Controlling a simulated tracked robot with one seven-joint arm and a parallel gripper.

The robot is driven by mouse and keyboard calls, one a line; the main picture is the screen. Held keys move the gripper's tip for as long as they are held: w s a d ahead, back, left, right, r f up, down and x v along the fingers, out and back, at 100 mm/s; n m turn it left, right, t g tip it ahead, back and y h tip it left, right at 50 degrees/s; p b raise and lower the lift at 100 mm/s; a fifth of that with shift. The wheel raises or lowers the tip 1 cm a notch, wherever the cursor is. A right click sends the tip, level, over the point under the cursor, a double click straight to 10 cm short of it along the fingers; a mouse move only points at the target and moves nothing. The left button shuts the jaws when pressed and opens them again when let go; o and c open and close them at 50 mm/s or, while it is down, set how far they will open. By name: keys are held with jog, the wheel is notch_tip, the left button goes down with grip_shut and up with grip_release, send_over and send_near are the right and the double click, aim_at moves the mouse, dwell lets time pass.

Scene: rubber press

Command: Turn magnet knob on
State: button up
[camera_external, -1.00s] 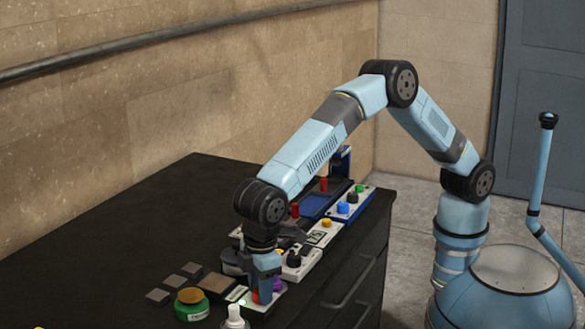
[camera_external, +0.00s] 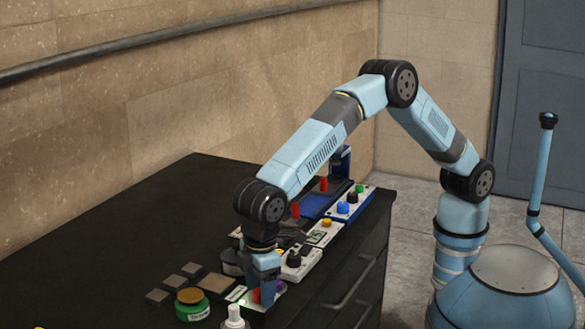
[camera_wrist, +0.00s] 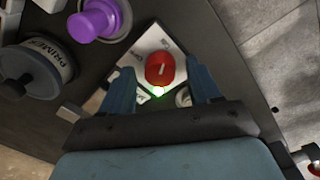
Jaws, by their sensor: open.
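In the wrist view a red round knob (camera_wrist: 160,68) with a pale mark on its face sits on a white panel (camera_wrist: 146,46). A bright green light (camera_wrist: 158,92) glows just below the knob. My gripper (camera_wrist: 164,88) is open, with one blue finger on each side of the knob and a gap on both sides. In the external view my gripper (camera_external: 264,290) points down over the panel at the table's front edge, and the red knob (camera_external: 256,296) is partly hidden behind the fingers.
A purple knob-like piece (camera_wrist: 97,20) and a spool-shaped item marked PRIMER (camera_wrist: 38,70) lie near the panel. A green jar (camera_external: 193,309) and a white bottle (camera_external: 235,317) stand close by. More control boxes (camera_external: 352,203) line the table's right side.

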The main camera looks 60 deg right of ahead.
notch_tip(320, 180, up, 14)
jog(key=shift+s+a+f, duration=0.15)
jog(key=shift+s+a, duration=0.1)
jog(key=shift+s, duration=0.05)
dwell(0.7)
